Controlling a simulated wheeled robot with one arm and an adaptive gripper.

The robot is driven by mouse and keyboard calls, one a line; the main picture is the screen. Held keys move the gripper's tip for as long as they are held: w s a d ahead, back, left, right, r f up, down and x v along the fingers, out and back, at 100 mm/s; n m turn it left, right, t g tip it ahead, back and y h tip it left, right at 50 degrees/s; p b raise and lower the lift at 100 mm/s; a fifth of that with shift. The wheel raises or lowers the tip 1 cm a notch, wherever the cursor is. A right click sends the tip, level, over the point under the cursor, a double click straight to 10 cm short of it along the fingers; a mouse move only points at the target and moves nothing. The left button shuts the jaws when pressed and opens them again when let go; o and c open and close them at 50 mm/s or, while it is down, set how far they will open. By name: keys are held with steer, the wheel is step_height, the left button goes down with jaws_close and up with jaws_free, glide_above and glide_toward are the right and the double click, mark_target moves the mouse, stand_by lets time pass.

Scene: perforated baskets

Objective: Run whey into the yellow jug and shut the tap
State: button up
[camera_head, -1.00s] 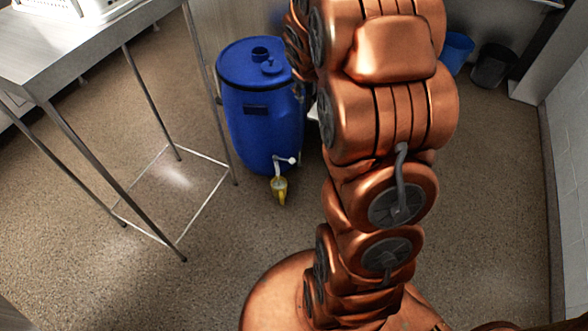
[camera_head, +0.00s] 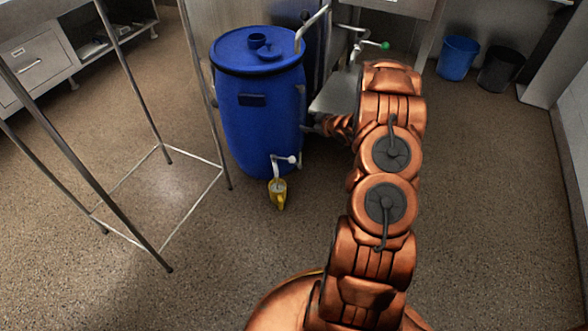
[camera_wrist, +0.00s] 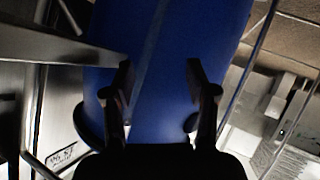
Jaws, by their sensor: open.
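A blue drum (camera_head: 258,115) with a lidded top stands on the floor in the head view. A pale tap (camera_head: 284,162) sticks out low on its front, with a small white knob at the right. The yellow jug (camera_head: 278,195) is upright below the tap; I cannot tell whether any whey runs or how full the jug is. My gripper (camera_wrist: 159,75) is open and empty in the wrist view, with the blue drum (camera_wrist: 168,35) filling the space beyond its fingers. The tap and jug do not show there. In the head view my arm reaches to the drum's right side.
A metal frame table (camera_head: 215,125) stands left of the drum. A metal stand (camera_head: 338,92) with pipes and a green knob is behind to the right. A blue bucket (camera_head: 457,58) and a dark bucket (camera_head: 500,68) stand at the back right. Open floor lies in front.

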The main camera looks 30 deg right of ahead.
step_height(320, 180, down, 10)
steer(key=s+a+t+y+b, duration=0.1)
steer(key=s+t+y+b, duration=0.1)
steer(key=b, duration=0.2)
steer(key=t+y+b, duration=0.3)
steer(key=b, duration=0.2)
glide_toward(294, 160)
steer(key=w, duration=0.3)
steer(key=shift+n, duration=0.3)
steer(key=shift+a+f+b+x, duration=0.15)
steer(key=shift+b+x, duration=0.35)
steer(key=shift+x, duration=0.7)
steer(key=shift+a+f+b+x, duration=0.1)
steer(key=shift+b+x, duration=0.35)
steer(key=shift+x, duration=0.75)
steer(key=shift+a+f+b+x, duration=0.15)
steer(key=shift+b+x, duration=0.35)
steer(key=shift+x, duration=0.7)
steer(key=shift+s+d, duration=0.1)
jaws_close()
